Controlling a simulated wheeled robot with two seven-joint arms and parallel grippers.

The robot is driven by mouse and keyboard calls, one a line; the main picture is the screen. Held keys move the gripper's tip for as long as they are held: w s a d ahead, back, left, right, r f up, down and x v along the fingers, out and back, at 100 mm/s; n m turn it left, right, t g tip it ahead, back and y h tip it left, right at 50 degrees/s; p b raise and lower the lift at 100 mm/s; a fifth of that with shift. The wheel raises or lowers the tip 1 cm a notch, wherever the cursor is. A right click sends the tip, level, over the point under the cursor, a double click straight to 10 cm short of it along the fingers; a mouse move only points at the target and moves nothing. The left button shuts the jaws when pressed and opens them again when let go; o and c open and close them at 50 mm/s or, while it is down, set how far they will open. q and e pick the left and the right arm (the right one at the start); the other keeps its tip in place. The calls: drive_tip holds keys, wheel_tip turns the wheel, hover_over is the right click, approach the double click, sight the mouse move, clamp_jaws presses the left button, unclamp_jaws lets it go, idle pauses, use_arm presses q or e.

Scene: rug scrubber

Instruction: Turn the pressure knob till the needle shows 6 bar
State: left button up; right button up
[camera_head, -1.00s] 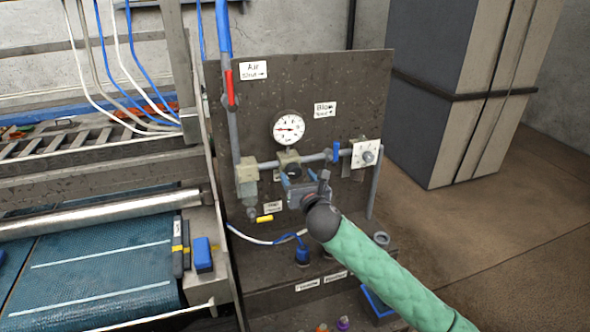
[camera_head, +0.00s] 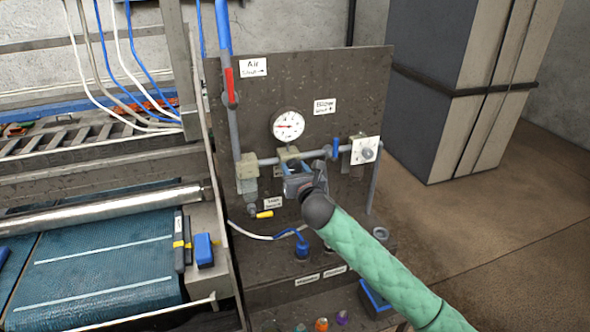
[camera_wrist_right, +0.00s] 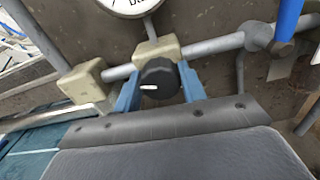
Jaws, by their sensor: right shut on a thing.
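The black pressure knob (camera_wrist_right: 158,78) sits under the beige regulator block (camera_wrist_right: 156,49), its white mark pointing left in the right wrist view. My right gripper (camera_wrist_right: 160,88) has its two blue fingers on either side of the knob and is shut on it. In the head view my right gripper (camera_head: 295,170) covers most of the knob. The round white gauge (camera_head: 287,125) is above it; its red needle points roughly left, and its numbers are too small to read. Only the gauge's lower rim shows in the right wrist view (camera_wrist_right: 133,5). My left gripper is not in view.
A grey pipe (camera_head: 320,154) runs across the dark panel (camera_head: 350,90). A red-handled valve (camera_head: 229,85), a blue lever (camera_head: 335,148), a yellow lever (camera_head: 264,214) and a white dial plate (camera_head: 366,150) are around the knob. A blue belt (camera_head: 110,250) lies left.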

drive_tip(key=shift+m, duration=0.3)
